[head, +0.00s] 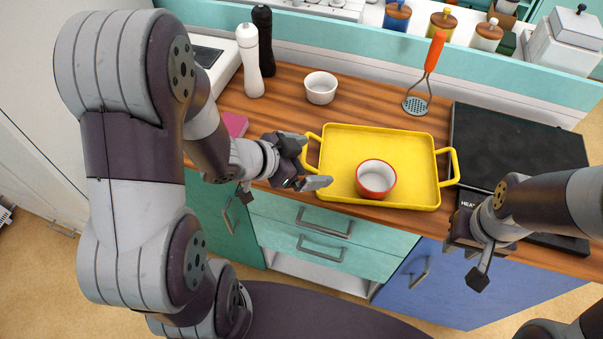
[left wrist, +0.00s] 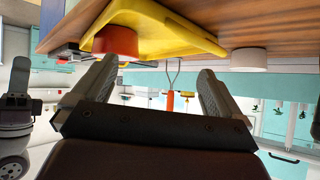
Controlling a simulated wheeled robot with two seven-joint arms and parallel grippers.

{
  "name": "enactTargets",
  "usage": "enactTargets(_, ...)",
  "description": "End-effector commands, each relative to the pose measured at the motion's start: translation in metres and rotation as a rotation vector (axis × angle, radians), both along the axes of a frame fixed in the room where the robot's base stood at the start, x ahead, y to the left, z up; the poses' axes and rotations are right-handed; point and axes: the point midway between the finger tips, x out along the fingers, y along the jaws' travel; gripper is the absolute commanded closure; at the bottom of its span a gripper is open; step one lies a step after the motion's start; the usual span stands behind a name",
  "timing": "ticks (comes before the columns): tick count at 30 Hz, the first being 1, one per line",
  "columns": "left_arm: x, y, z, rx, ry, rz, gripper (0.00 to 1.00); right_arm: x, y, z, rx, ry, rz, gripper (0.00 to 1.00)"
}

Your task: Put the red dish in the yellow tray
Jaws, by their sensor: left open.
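The red dish (head: 376,179), white inside, sits upright in the yellow tray (head: 345,137), near the tray's front edge. In the left wrist view, which is upside down, the red dish (left wrist: 115,41) and the yellow tray (left wrist: 180,33) show beyond the fingers. My left gripper (head: 307,164) is open and empty at the tray's left side, apart from the dish; its spread fingers also show in the left wrist view (left wrist: 156,72). My right gripper (head: 468,260) is open and empty in front of the counter, right of the tray.
A white ramekin (head: 320,88) stands behind the tray. An orange-handled masher (head: 427,72) stands behind it to the right. White (head: 249,62) and black (head: 264,42) mills stand at back left. A dark hob (head: 515,150) lies right of the tray.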

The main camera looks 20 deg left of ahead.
Motion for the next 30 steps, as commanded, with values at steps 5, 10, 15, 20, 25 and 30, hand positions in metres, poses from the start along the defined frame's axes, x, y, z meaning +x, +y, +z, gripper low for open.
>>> enactTargets(5, -0.006, 0.071, -0.012, 0.281, 0.313, 0.495, 0.0, 0.0, 0.0, 0.0, 0.0, 0.0, 0.0, 0.66)
enactTargets(10, -0.069, 0.061, -0.011, 0.272, 0.695, 0.716, 0.0, 0.0, 0.0, 0.0, 0.0, 0.0, 0.0, 0.66)
enactTargets(15, -0.089, 0.049, -0.008, 0.244, 0.813, 0.746, 0.0, 0.0, 0.0, 0.0, 0.0, 0.0, 0.0, 0.66)
enactTargets(20, -0.088, 0.05, -0.009, 0.245, 0.811, 0.746, 0.0, 0.0, 0.0, 0.0, 0.0, 0.0, 0.0, 0.66)
enactTargets(25, -0.088, 0.05, -0.009, 0.244, 0.81, 0.747, 0.0, 0.0, 0.0, 0.0, 0.0, 0.0, 0.0, 0.66)
enactTargets(30, -0.088, 0.05, -0.009, 0.245, 0.809, 0.747, 0.0, 0.0, 0.0, 0.0, 0.0, 0.0, 0.0, 0.66)
